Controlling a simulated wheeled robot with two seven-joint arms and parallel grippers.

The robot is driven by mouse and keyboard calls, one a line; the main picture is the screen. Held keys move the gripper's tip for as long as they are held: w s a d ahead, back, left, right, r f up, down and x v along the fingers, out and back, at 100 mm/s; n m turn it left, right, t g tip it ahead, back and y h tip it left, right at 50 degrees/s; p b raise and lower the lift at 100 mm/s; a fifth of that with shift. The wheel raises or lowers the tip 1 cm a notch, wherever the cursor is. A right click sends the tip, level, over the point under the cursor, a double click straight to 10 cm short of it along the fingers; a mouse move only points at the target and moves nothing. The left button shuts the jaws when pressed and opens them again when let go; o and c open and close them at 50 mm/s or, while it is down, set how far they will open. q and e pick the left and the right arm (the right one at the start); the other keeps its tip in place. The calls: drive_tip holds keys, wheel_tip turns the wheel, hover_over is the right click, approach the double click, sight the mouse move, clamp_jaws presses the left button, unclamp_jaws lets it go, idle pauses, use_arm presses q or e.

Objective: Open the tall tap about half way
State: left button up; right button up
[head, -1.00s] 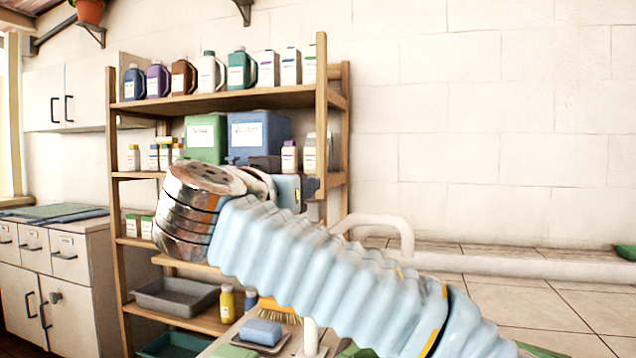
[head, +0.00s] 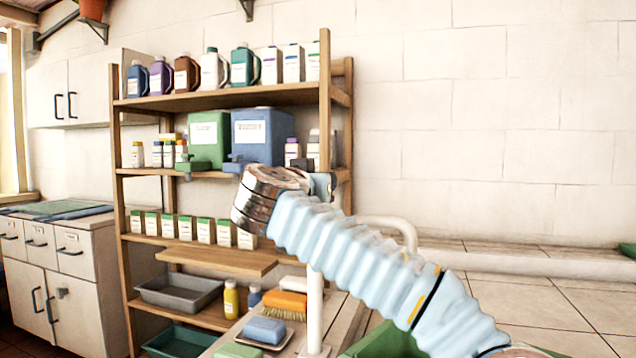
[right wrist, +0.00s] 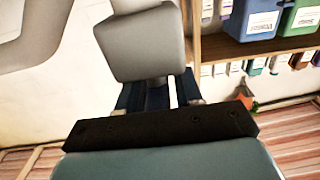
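The tall tap is a white pipe in the head view. Its upright post (head: 315,310) stands at the basin's left side, and its curved spout (head: 402,228) shows behind my right arm. The arm hides the part between. My right gripper (right wrist: 160,92) has its dark fingers apart in the right wrist view. A pale grey rounded block (right wrist: 140,45) is just beyond the fingers, overlapping them; I cannot tell whether it is the tap's handle or whether they touch. In the head view the gripper is mostly hidden behind its wrist. My left gripper is out of view.
A wooden shelf unit (head: 225,98) with bottles, boxes and canisters stands behind the arm. A blue soap block (head: 264,330), an orange brush (head: 285,303) and a yellow bottle (head: 231,298) are low down, left of the post. The wall at right is bare.

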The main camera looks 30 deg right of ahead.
clamp_jaws()
drive_tip(key=shift+a+f+n+t+y+b, duration=0.1)
drive_tip(key=shift+n+t+y+b, duration=0.5)
drive_tip(key=shift+t+y+b, duration=0.15)
drive_tip(key=shift+a+f+n+t+y+b, duration=0.1)
drive_tip(key=shift+n+t+y+b, duration=0.5)
drive_tip(key=shift+b, duration=0.25)
drive_tip(key=shift+w+n+t+y+b, duration=0.15)
drive_tip(key=shift+n+t+y+b, duration=0.6)
drive_tip(key=shift+y, duration=0.4)
drive_tip(key=y, duration=0.1)
drive_tip(key=n+t+y, duration=0.1)
drive_tip(key=n+y, duration=0.1)
drive_tip(key=shift+w+a+r+n, duration=0.1)
drive_tip(key=shift+a+r+n, duration=0.05)
drive_tip(key=shift+r+n, duration=0.1)
drive_tip(key=shift+a+n+t+y, duration=0.2)
drive_tip(key=shift+n+t+y, duration=0.3)
drive_tip(key=shift+n+y, duration=0.8)
drive_tip(key=shift+w+y, duration=0.1)
drive_tip(key=shift+y, duration=0.6)
drive_tip(key=shift+o, duration=1.2)
unclamp_jaws()
